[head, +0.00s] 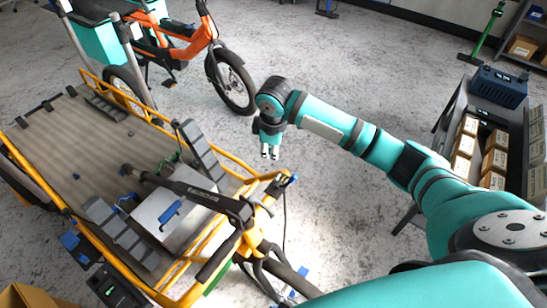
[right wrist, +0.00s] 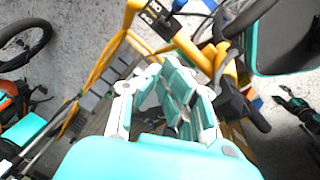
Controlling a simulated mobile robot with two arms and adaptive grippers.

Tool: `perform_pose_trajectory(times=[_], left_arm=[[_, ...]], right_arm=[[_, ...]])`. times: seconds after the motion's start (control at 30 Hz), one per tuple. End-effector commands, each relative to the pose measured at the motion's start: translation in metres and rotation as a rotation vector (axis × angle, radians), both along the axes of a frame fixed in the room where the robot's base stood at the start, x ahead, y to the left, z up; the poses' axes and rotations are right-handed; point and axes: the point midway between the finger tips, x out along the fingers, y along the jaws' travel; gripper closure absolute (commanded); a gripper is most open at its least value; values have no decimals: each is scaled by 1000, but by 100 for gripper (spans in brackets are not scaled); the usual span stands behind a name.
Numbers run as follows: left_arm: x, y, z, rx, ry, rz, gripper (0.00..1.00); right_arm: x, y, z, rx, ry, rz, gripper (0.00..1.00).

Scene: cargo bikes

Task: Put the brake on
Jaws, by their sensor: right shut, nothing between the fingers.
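A cargo bike with a yellow frame and a flat ribbed deck (head: 70,135) fills the left of the head view. Its black handlebar (head: 200,190) crosses above a grey box (head: 160,218) with a blue lever-like part (head: 171,213). I cannot tell which part is the brake. My right gripper (head: 270,155) points down, apart from the bike, to the right of the deck and beyond the handlebar. It is shut and empty. In the right wrist view, its fingers (right wrist: 165,105) show in front of the yellow frame (right wrist: 105,60). My left gripper is not in view.
An orange bike (head: 185,45) stands behind. At the right, a dark rack (head: 455,110) holds several cardboard boxes and a blue crate (head: 498,87). A green stand (head: 487,35) is farther back.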

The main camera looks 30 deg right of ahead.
Motion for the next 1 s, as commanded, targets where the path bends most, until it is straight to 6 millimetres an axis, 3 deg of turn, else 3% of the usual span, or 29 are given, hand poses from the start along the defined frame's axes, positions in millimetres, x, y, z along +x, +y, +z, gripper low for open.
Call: perform_pose_trajectory(times=[0.13,0.3,0.43,0.57,0.8,0.97,1.0], left_arm=[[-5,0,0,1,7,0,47],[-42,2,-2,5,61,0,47],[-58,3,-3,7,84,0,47],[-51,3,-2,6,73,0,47],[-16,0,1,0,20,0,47],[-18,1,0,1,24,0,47],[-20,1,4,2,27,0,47]], right_arm=[[1,-2,1,-2,2,0,100],[1,-1,1,-2,0,0,100],[1,-1,-3,-1,1,0,100],[3,-1,-19,0,4,-2,100],[11,-2,-68,-1,5,-2,100],[16,-3,-100,-1,3,-2,100],[13,-10,-100,-3,1,-3,100]])
